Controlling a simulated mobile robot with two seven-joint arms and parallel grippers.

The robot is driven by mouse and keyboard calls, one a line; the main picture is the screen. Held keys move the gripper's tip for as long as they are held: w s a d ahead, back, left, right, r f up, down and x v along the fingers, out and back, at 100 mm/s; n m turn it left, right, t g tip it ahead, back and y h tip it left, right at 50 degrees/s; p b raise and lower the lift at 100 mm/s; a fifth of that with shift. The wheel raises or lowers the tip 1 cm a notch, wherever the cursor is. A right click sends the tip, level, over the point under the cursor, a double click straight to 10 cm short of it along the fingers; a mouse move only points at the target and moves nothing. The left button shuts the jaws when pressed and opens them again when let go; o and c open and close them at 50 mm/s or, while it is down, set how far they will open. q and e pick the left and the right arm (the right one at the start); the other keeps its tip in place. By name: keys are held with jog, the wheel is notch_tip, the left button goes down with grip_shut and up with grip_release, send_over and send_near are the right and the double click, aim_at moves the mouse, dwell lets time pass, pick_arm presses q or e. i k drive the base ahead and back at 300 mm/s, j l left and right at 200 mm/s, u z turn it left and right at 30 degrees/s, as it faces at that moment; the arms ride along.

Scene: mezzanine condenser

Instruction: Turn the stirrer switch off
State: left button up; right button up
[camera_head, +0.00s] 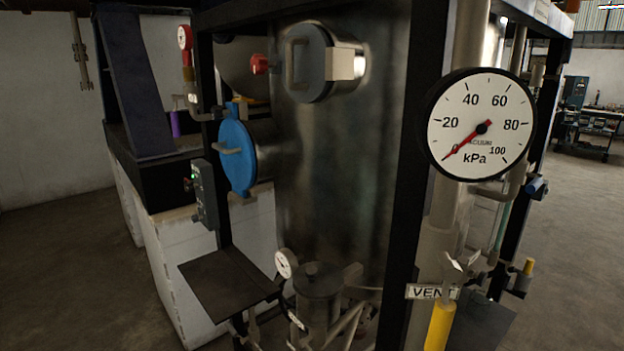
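A small dark grey switch box (204,194) is fixed to the black frame post, left of the middle. A green light and a small reddish part show on its left edge. I see the box at a slant, so the position of any switch on it and its label cannot be read. It may be the stirrer switch, but I cannot confirm this. Neither of my grippers is in view.
A steel tank (335,150) with a blue round hatch (237,150) stands inside a black frame. A large vacuum gauge (480,125) reads near 0. A VENT label (432,292) and a yellow handle (439,325) are below. Floor (60,270) at left is clear.

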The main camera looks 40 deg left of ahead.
aim_at(190, 186)
jog(key=u, duration=1.9)
jog(key=z, duration=0.95)
jog(key=i+j+z, duration=0.1)
jog(key=j, duration=0.25)
jog(key=i+j, duration=0.15)
jog(key=j, duration=0.25)
jog(key=i+j+z, duration=0.15)
jog(key=j, duration=0.25)
jog(key=i+j, duration=0.15)
jog(key=j, duration=0.3)
jog(key=i+j, duration=0.1)
jog(key=j, duration=0.3)
jog(key=i+j, duration=0.15)
jog(key=j, duration=0.3)
jog(key=i+j, duration=0.1)
jog(key=j, duration=0.3)
jog(key=i+j, duration=0.15)
jog(key=j, duration=0.3)
